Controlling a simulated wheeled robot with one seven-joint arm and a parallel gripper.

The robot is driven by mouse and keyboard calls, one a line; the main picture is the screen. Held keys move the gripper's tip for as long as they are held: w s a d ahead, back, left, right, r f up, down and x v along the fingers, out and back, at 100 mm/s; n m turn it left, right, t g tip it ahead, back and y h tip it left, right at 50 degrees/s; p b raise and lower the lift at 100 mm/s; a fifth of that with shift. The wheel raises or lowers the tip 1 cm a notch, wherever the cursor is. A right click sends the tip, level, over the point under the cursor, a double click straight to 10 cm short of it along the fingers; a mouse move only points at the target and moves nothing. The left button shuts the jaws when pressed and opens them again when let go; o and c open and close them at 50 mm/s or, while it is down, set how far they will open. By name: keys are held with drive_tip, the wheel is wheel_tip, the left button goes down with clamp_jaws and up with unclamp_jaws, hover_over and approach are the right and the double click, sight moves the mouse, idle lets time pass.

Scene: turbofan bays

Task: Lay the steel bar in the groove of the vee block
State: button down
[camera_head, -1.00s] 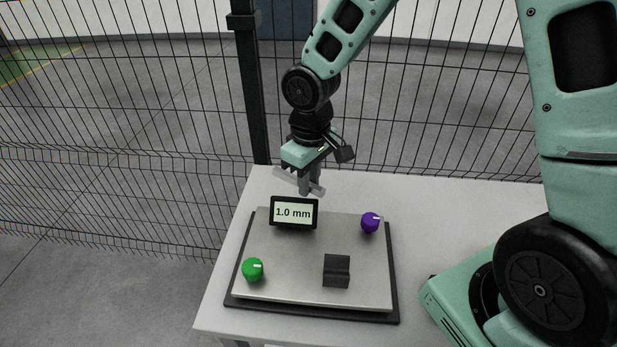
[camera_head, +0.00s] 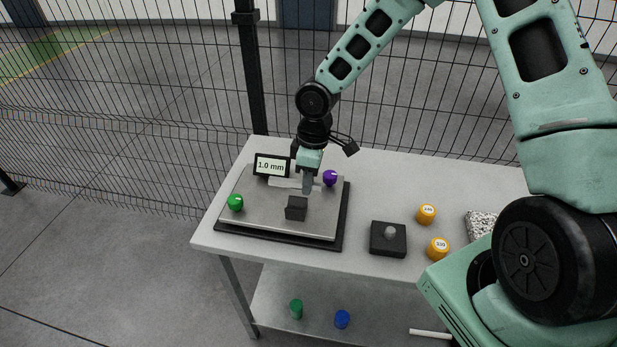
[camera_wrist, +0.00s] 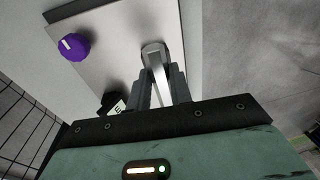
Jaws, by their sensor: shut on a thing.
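The steel bar (camera_head: 284,183) is a light grey bar held roughly level across my gripper (camera_head: 308,189). The dark vee block (camera_head: 297,209) stands on the grey plate, just in front of the bar in the head view. The bar appears apart from the block and above the plate; the exact height is unclear.
The plate (camera_head: 262,212) carries a display (camera_head: 272,166) reading 1.0 mm, a green knob (camera_head: 236,203) and a purple knob (camera_head: 330,178). To the right on the table are a black block (camera_head: 388,239) and two orange weights (camera_head: 426,214). Wire fencing stands behind.

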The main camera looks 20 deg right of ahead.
drive_tip(key=b, duration=0.5)
hover_over(309, 215)
drive_tip(key=shift+w+f, duration=0.2)
drive_tip(key=shift+f, duration=2.55)
drive_tip(key=shift+s+f, duration=0.25)
drive_tip(key=shift+f, duration=0.25)
